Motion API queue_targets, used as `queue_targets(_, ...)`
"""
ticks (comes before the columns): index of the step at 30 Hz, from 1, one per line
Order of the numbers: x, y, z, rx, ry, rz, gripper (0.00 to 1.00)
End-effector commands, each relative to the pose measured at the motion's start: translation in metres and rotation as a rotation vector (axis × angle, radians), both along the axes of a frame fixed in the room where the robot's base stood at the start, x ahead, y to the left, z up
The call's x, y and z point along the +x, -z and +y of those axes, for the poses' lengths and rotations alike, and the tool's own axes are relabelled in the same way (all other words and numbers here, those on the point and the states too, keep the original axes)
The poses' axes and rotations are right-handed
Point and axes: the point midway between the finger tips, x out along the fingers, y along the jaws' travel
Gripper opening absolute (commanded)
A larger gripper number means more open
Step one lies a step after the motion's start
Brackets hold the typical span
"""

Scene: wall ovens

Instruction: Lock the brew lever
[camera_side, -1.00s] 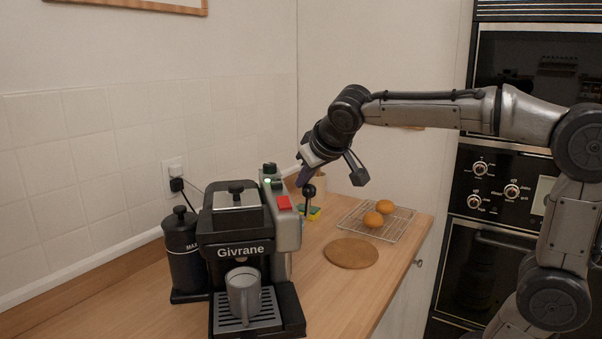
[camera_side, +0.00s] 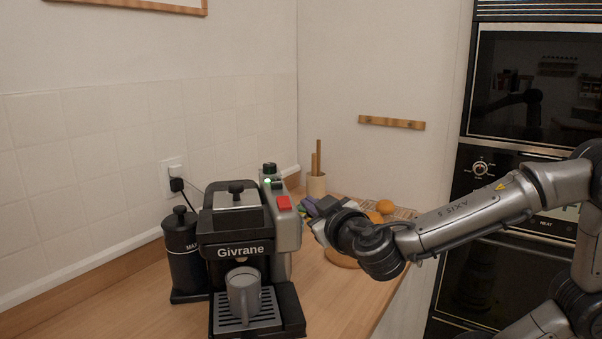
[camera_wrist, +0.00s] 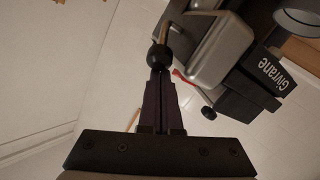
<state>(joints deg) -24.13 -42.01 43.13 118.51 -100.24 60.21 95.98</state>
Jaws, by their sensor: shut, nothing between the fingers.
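The coffee machine (camera_side: 238,222), marked Givrane, stands on the counter; its dark front (camera_wrist: 245,85) is on the right in the wrist view. The brew lever's black ball knob (camera_wrist: 158,57) sits on a thin rod just beyond my fingertips in the wrist view. I cannot tell whether they touch it. In the side view my gripper hides the lever. My gripper (camera_side: 310,206) is low at the machine's right side; its dark fingers (camera_wrist: 159,76) are shut with nothing between them. A red switch (camera_side: 284,202) and a green light (camera_side: 267,181) show on the machine.
A grey mug (camera_side: 243,295) stands on the drip tray. A black grinder (camera_side: 184,250) is left of the machine. Behind my gripper are a utensil pot (camera_side: 316,184), buns (camera_side: 386,206) and a round board (camera_side: 340,259), partly hidden. The front right counter is clear.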

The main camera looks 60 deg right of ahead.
Motion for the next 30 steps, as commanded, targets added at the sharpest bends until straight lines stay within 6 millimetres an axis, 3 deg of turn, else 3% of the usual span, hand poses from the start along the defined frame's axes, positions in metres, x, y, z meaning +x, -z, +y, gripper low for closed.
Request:
queue_targets(15,-0.008,0.019,0.008,-0.216,0.001,-0.221,0.0)
queue_targets(30,-0.009,0.019,0.008,-0.251,0.002,-0.264,0.0)
